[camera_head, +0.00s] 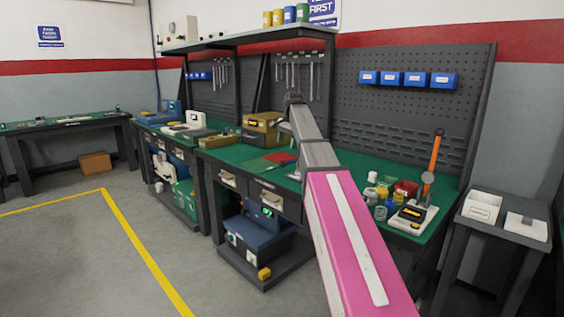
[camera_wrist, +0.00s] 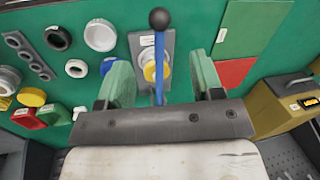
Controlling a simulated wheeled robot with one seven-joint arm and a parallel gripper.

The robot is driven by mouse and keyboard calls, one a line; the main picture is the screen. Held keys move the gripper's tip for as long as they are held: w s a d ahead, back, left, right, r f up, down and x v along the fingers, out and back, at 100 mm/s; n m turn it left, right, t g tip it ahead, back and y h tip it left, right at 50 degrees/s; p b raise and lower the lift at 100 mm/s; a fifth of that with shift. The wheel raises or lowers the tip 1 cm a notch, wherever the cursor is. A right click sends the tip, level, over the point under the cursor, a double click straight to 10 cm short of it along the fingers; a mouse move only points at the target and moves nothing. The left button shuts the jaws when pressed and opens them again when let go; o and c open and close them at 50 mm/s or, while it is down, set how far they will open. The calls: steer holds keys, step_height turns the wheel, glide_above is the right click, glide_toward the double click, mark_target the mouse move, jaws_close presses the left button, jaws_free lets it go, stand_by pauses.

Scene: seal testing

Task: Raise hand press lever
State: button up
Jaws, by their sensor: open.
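In the wrist view a hand press lever (camera_wrist: 158,82) shows as a blue rod with a black ball knob (camera_wrist: 160,19) at its end. It stands over a grey plate (camera_wrist: 169,40) with a round yellow and silver part (camera_wrist: 147,72). My gripper (camera_wrist: 159,62) is open, its two green fingers on either side of the rod, with a visible gap on each side. The rod's lower end is hidden behind my gripper body. Whether the rod lies at fingertip depth cannot be told. In the head view my arm hides the press and my gripper.
White rings (camera_wrist: 100,35) and a grey holed strip (camera_wrist: 28,55) lie left of the press. A red mat (camera_wrist: 236,72) and a yellow box (camera_wrist: 285,105) lie right. In the head view an orange-handled device (camera_head: 433,155) stands further right on the green bench, near small jars.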

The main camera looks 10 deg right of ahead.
mark_target(283, 162)
steer(key=x, duration=1)
steer(key=shift+f, duration=0.2)
jaws_close()
steer(key=shift+r, duration=0.1)
